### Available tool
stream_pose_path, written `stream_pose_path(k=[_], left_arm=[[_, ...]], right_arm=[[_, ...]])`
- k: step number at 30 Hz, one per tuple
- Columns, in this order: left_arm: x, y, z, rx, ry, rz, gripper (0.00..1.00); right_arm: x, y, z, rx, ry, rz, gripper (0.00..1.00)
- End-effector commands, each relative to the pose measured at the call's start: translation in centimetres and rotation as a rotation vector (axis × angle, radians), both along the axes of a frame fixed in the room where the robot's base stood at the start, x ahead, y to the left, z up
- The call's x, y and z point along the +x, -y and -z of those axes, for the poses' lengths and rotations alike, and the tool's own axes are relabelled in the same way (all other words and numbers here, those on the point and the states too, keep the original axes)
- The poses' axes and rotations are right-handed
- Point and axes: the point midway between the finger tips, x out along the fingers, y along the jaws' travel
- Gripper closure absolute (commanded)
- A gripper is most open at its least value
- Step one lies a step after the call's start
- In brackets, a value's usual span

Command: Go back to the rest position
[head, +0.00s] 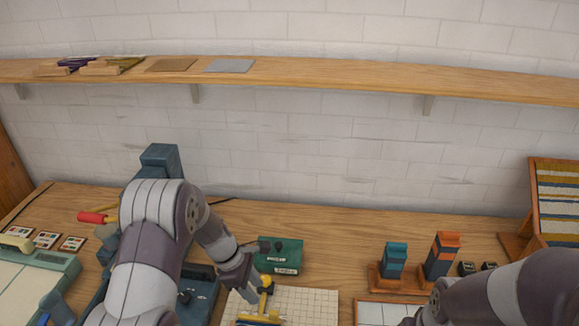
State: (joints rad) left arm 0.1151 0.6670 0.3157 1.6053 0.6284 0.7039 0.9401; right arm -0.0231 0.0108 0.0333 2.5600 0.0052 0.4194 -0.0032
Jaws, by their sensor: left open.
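My left arm rises from the bottom left and bends down to the right over the wooden workbench (330,228). Its gripper (248,290) is open above the left edge of a white gridded mat (305,302). A yellow piece (266,284) is just right of the fingers; I cannot tell whether they touch. Yellow and blue parts (258,319) lie below on the mat, partly cut off by the frame. My right arm comes in at the bottom right, and its gripper is out of the frame.
A green box (282,254) stands behind the mat. Teal (394,260) and orange (441,255) stacks stand on wooden holders to the right. A striped board (558,200) leans far right. A shelf (330,78) crosses the wall. Bare bench lies behind the box.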

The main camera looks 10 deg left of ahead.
Motion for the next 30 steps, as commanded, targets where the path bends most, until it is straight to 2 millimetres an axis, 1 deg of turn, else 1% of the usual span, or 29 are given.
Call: stream_pose_path(k=[2, 3, 5, 6, 8, 9, 11, 12, 14, 15, 17, 20, 30], left_arm=[[0.1, -0.1, 0.1, 0.006, 0.027, 0.052, 0.57], [-0.1, -0.4, 0.4, 0.024, 0.053, 0.126, 0.57], [-2.8, -1.2, 1.3, 0.067, 0.069, 0.325, 0.57], [-4.9, -1.9, 0.6, 0.105, 0.1, 0.502, 0.57], [-7.9, -2.5, -1.3, 0.158, 0.154, 0.772, 0.57], [-9.8, -2.8, -2.7, 0.189, 0.19, 0.944, 0.57], [-12.6, -3.1, -5.0, 0.235, 0.243, 1.182, 0.57], [-14.4, -3.2, -6.4, 0.264, 0.277, 1.321, 0.57], [-16.8, -3.2, -8.3, 0.308, 0.319, 1.477, 0.57], [-17.9, -3.1, -9.2, 0.333, 0.341, 1.527, 0.57], [-18.8, -2.9, -10.3, 0.363, 0.368, 1.555, 0.57], [-18.3, -2.5, -11.5, 0.398, 0.409, 1.557, 0.57], [-18.3, -2.4, -11.5, 0.396, 0.409, 1.556, 0.57]], right_arm=[[0.0, 0.0, 0.0, 0.0, 0.0, 0.0, 1.0], [0.0, 0.0, 0.0, 0.0, 0.0, 0.0, 1.0], [0.0, 0.0, 0.0, 0.0, 0.0, 0.0, 1.0], [0.0, 0.0, 0.0, 0.0, 0.0, 0.0, 1.0], [0.0, 0.0, 0.0, 0.0, 0.0, 0.0, 1.0], [0.0, 0.0, 0.0, 0.0, 0.0, 0.0, 1.0], [0.0, 0.0, 0.0, 0.0, 0.0, 0.0, 1.0], [0.0, 0.0, 0.0, 0.0, 0.0, 0.0, 1.0], [0.0, 0.0, 0.0, 0.0, 0.0, 0.0, 1.0], [0.0, 0.0, 0.0, 0.0, 0.0, 0.0, 1.0], [0.0, 0.0, 0.0, 0.0, 0.0, 0.0, 1.0], [0.0, 0.0, 0.0, 0.0, 0.0, 0.0, 1.0], [0.0, 0.0, 0.0, 0.0, 0.0, 0.0, 1.0]])
